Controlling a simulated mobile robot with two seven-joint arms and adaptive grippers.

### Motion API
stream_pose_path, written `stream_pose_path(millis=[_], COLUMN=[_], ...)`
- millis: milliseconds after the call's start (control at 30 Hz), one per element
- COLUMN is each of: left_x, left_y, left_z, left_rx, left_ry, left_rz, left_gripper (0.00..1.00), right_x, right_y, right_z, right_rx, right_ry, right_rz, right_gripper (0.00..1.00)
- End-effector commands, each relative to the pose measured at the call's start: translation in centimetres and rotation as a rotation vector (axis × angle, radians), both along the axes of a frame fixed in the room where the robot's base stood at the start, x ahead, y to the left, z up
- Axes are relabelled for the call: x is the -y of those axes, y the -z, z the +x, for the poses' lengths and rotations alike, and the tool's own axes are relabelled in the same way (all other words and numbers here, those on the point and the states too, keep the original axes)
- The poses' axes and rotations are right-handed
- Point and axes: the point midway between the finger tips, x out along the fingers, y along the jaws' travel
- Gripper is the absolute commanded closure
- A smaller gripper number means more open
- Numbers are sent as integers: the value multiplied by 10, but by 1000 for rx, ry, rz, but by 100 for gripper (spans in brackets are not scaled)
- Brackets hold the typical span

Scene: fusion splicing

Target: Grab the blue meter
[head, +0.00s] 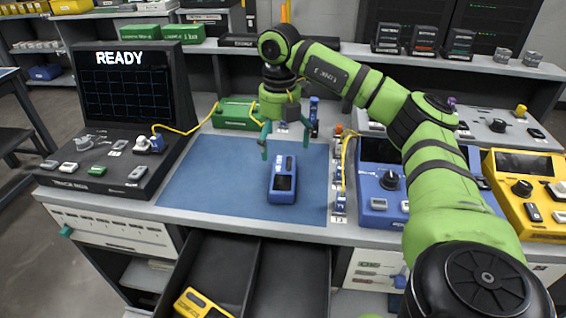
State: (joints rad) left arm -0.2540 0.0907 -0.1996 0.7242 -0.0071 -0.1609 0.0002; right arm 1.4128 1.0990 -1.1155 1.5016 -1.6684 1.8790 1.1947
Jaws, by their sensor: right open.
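The blue meter (282,186) lies on the blue mat (215,190) on the workbench, its long side running toward me, with a dark screen on its face. My right gripper (286,152) hangs from the green arm just above and behind the meter's far end. Its teal fingers are spread apart with nothing between them. In this view the fingertips look close to the meter, but I cannot tell the exact height gap. My left gripper is not in view.
A black instrument reading READY (120,95) stands at left, with a yellow cable (190,131) running from it. Blue (375,205) and yellow (525,200) devices stand at right. Below the bench edge, an open drawer (285,275) holds a yellow meter (200,303).

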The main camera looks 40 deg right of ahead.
Motion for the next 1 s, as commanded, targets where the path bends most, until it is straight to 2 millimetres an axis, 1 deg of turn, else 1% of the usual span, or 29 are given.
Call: stream_pose_path(millis=[33,100,367,633,767,967,1000], left_x=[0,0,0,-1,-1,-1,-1], left_y=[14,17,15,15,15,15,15], left_z=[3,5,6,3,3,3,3], left_rx=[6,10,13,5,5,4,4], left_ry=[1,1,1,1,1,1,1], left_rz=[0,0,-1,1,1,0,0], left_gripper=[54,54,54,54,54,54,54], right_x=[0,0,-1,-3,-3,-3,-3], right_y=[14,18,40,79,87,88,88], right_z=[0,0,0,-1,-1,0,0], right_rx=[1,1,-1,-4,-1,1,1], right_ry=[0,0,0,0,0,0,0], right_rz=[0,0,0,-1,1,1,1], right_gripper=[0,0,0,0,0,0,8])
